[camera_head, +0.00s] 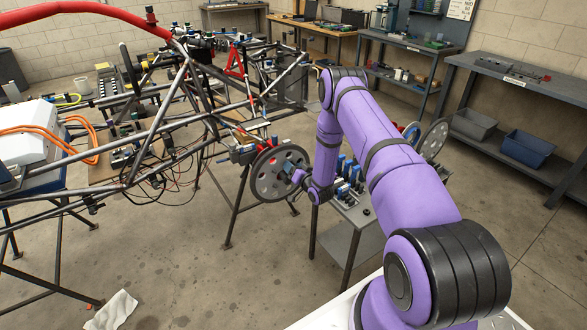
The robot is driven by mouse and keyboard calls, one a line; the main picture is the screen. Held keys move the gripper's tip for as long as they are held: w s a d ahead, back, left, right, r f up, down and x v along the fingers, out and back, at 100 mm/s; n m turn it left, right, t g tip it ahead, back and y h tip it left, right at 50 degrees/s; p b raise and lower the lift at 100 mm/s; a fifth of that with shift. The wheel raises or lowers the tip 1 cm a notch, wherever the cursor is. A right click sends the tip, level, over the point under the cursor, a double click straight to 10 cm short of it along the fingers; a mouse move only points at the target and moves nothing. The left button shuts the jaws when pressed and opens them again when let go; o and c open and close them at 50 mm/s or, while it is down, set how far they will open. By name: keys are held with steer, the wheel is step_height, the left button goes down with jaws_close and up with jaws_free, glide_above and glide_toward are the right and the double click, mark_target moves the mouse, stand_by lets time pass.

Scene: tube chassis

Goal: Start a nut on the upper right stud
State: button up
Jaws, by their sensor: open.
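A grey round disc with holes (265,185) is mounted upright at the near corner of the tube chassis (160,120). Some red shows behind it and through its openings. My gripper (293,187) is at the end of the purple arm, in front of the disc's right half. It is open and overlaps the disc's middle in this view. I cannot tell whether it touches the disc. The studs are too small to make out, and the upper right stud may be hidden by my gripper. No nut can be made out.
A grey cart (352,212) with several blue and dark parts stands right of the disc, partly behind my arm. A second round disc (433,141) shows beyond my arm. A white cloth (112,311) lies on the floor.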

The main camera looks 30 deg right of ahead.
steer(key=s, duration=1)
steer(key=shift+s+d, duration=0.2)
steer(key=shift+s, duration=0.15)
